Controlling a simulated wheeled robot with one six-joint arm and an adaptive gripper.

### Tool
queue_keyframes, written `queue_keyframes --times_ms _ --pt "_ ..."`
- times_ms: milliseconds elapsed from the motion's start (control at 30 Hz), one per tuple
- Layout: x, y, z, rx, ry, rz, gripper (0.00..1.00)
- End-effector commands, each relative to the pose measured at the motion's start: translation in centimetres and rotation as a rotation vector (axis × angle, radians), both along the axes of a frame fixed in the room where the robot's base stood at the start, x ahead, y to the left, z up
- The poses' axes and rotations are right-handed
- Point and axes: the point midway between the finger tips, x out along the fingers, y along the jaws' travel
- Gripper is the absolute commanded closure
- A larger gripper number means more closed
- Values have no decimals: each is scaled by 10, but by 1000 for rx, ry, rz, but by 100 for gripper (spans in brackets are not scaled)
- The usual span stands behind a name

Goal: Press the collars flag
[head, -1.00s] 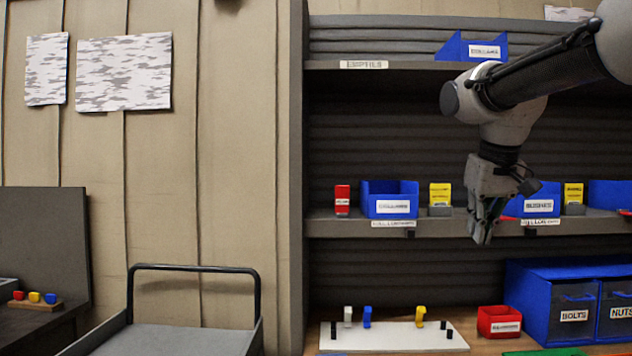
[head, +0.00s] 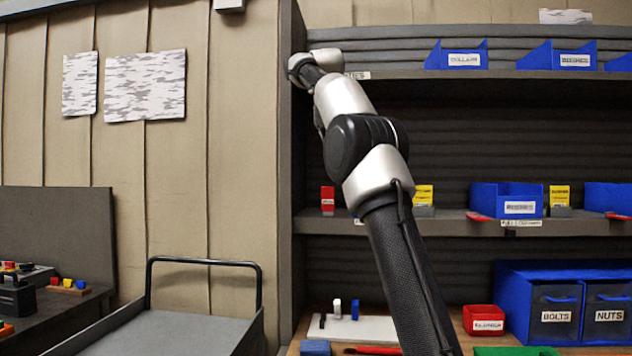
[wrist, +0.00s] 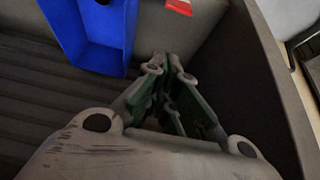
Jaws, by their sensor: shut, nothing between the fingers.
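My gripper (wrist: 168,65) shows in the wrist view with its green-padded fingers together and nothing between them. In the head view my arm reaches up to the left end of the upper shelf, and the gripper itself is hidden. A blue bin (head: 440,55) on the upper shelf has a label that seems to read COLLARS. I cannot make out a flag beside it. Red flags (head: 481,216) and (head: 617,216) show at the middle shelf's edge. In the wrist view a blue bin (wrist: 95,35) and a red piece with white (wrist: 179,6) lie beyond the fingertips, apart from them.
A dark side panel (wrist: 268,75) stands close on the right in the wrist view. A red block (head: 327,200) and blue bin (head: 505,195) stand on the middle shelf. Drawers (head: 555,305) and a red bin (head: 484,320) are below. A cart (head: 185,335) is at left.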

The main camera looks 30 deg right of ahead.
Motion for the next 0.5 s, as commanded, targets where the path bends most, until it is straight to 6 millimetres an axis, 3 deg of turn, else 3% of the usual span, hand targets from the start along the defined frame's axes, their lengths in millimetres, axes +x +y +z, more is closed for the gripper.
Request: queue_keyframes --times_ms 333,500 --pt "0 0 0 0 0 -1 100" --pt "6 -4 -12 1 2 -1 100"
